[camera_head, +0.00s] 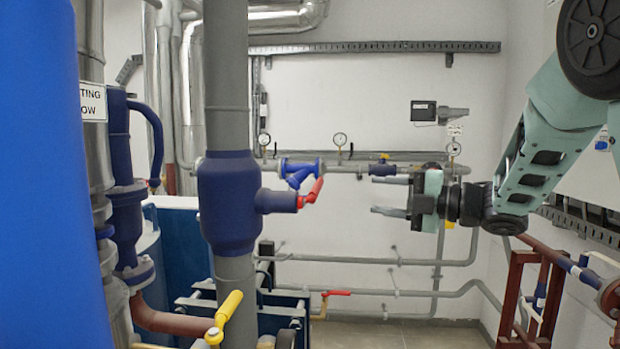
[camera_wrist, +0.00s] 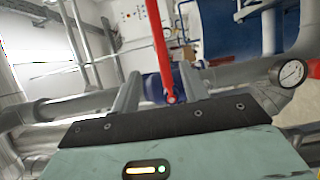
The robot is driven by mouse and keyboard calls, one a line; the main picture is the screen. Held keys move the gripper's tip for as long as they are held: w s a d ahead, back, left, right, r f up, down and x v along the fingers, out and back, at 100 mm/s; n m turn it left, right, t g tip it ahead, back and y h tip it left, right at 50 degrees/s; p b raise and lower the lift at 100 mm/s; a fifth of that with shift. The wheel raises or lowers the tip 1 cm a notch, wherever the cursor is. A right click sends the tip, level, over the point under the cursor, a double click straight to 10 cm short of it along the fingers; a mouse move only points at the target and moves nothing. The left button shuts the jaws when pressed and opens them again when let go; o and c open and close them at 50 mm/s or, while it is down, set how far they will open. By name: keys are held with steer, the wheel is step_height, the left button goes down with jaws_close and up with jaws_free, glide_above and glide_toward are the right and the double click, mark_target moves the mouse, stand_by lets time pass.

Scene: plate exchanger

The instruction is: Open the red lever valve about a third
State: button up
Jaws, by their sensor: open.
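A red lever (camera_head: 314,192) sits on a short blue valve body (camera_head: 276,201) that sticks out to the right from the thick blue pipe fitting in the head view. The lever slants up to the right. My gripper (camera_head: 382,211) is to the right of it, fingers pointing left, with a gap between. In the wrist view a red lever (camera_wrist: 161,45) runs from the top edge down to a blue body (camera_wrist: 154,88). It appears between the open, empty fingers of my gripper (camera_wrist: 158,72); whether it lies between them in depth I cannot tell.
A second red lever (camera_head: 338,292) is on a low pipe, and a yellow lever (camera_head: 229,315) is at the front. A blue valve (camera_head: 299,171) and a gauge (camera_head: 341,139) sit on the pipe behind. A gauge (camera_wrist: 291,72) shows at right in the wrist view.

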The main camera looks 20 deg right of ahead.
mark_target(321, 188)
steer(key=p+x, duration=0.7)
steer(key=x, duration=0.9)
steer(key=shift+w+a+r+p, duration=0.1)
steer(key=shift+w+a+p, duration=0.1)
steer(key=shift+p, duration=0.15)
steer(key=shift+w+a, duration=0.2)
steer(key=shift+a, duration=0.05)
jaws_close()
